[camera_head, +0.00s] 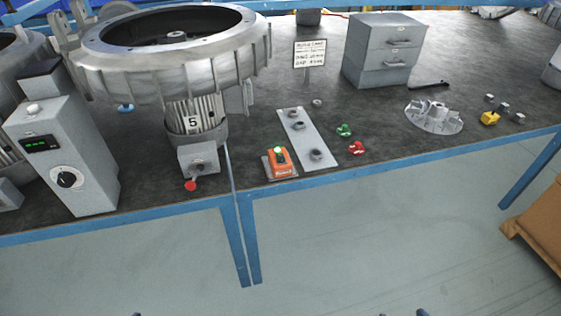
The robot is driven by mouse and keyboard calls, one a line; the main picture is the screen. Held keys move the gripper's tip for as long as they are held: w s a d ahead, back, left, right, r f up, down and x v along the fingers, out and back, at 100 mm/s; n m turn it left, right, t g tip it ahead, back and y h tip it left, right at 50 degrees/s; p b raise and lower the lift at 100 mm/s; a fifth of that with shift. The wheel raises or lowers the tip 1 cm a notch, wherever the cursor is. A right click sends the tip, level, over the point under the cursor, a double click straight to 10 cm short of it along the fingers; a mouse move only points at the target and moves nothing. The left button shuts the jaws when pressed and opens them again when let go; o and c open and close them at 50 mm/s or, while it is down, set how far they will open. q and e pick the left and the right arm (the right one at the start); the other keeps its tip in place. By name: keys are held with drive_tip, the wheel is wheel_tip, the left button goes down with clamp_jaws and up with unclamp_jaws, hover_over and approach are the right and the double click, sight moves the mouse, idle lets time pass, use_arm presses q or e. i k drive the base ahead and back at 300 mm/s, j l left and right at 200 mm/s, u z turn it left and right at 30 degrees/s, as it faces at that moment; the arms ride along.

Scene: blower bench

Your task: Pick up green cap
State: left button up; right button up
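The green cap (344,130) lies on the dark bench top, right of a light grey plate with several round fittings. It is a small lobed piece and nothing covers it. A red cap (357,148) of similar shape lies just in front of it and to the right. Whether either gripper is open or shut does not show.
The fitting plate (306,138) and an orange device (281,162) stand left of the caps. A grey drawer cabinet (383,50) and a sign (310,53) stand behind. A finned metal impeller (434,117) lies to the right. The blue bench edge (400,161) runs in front.

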sight(344, 131)
drive_tip(key=i+l+u, duration=0.2)
drive_tip(key=i+l, duration=0.4)
drive_tip(key=i+l+u, duration=0.25)
drive_tip(key=i+l, duration=0.3)
drive_tip(key=l, duration=0.15)
